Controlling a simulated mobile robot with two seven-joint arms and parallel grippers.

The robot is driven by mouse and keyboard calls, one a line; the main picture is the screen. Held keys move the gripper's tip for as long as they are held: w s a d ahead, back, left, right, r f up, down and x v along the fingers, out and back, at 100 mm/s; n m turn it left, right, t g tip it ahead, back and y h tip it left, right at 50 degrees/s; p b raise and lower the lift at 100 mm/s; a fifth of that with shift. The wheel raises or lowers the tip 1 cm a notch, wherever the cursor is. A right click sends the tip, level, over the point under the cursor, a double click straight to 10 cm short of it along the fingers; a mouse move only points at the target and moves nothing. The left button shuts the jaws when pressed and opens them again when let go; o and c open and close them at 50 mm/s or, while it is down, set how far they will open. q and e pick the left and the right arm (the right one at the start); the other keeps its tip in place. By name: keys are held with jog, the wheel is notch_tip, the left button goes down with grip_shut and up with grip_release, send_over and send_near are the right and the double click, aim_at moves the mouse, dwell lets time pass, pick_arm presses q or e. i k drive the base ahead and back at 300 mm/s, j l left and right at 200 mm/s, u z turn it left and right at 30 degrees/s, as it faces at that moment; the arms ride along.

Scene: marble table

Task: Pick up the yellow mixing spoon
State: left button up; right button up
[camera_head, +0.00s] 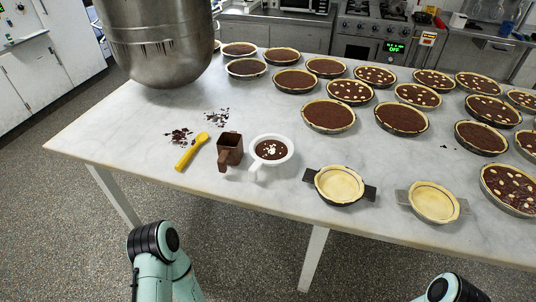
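The yellow mixing spoon (191,152) lies on the marble table (270,202) near its front left part. Its rounded end points up and to the right, and its other end points toward the front edge. A brown square cup with a handle (229,150) stands just right of it, apart from it. Parts of my two arms show at the bottom of the head view, one at the lower left and one at the lower right. Neither gripper is in view.
Chocolate shavings (179,136) lie beside the spoon.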

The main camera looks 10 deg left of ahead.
aim_at(202, 136)
jog(key=j+z, duration=0.45)
jog(key=k+j+z, duration=0.1)
jog(key=j+z, duration=0.4)
jog(key=k+j+z, duration=0.1)
jog(key=j, duration=0.25)
jog(key=k+j, duration=0.1)
jog(key=j, duration=0.2)
jog(key=k+j+z, duration=0.15)
jog(key=j, duration=0.2)
